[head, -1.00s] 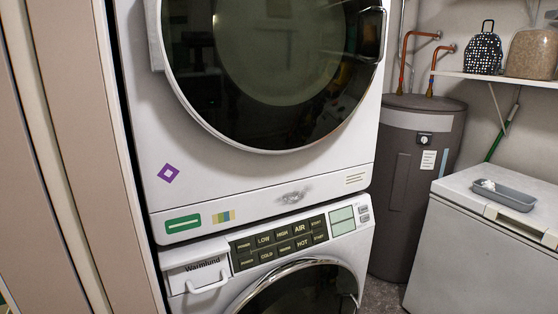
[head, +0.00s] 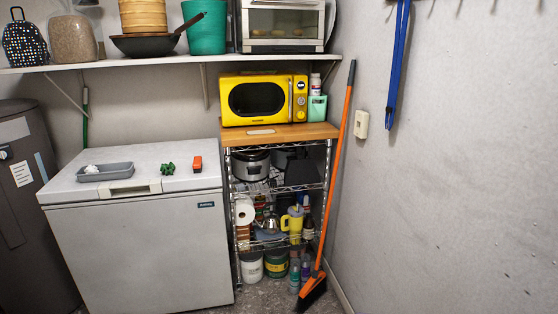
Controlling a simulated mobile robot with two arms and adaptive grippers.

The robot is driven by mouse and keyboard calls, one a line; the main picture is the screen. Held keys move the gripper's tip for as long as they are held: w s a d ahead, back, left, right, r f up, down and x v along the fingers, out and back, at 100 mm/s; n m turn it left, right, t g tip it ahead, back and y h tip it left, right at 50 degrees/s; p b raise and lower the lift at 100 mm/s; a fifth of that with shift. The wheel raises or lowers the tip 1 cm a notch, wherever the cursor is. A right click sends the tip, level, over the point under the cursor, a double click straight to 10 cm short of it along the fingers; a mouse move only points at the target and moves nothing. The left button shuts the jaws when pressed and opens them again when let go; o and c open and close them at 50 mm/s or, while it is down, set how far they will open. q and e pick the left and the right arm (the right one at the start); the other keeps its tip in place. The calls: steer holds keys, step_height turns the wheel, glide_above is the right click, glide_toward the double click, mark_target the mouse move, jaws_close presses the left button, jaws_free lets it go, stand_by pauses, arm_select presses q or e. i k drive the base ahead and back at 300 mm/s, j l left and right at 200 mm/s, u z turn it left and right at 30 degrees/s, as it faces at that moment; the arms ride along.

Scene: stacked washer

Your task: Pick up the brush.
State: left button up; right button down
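A long broom-like brush (head: 341,170) with an orange handle leans upright and slightly tilted against the wall at the right of the wire shelf. Its orange head with dark bristles (head: 312,290) rests on the floor in front of the shelf's right side. On the white chest freezer lie a small orange-red item (head: 197,164) and a small green item (head: 168,169); I cannot tell what either is. A green handle (head: 85,118) stands behind the freezer, its lower end hidden. Neither of my grippers is in view.
The chest freezer (head: 140,240) stands left of the wire shelf (head: 282,186), which carries a yellow microwave (head: 263,99). A grey tray (head: 105,172) lies on the freezer. A wall shelf (head: 170,64) runs above. A blue tool (head: 398,45) hangs on the right wall. Little floor shows.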

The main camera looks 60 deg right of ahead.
mark_target(197, 164)
steer(key=z, duration=1.4)
steer(key=u, duration=1.4)
steer(key=z, duration=1.35)
steer(key=i+j+z, duration=0.1)
steer(key=i+j, duration=0.15)
steer(key=i, duration=0.2)
steer(key=i+j+z, duration=0.15)
steer(key=i, duration=0.25)
steer(key=j, duration=0.1)
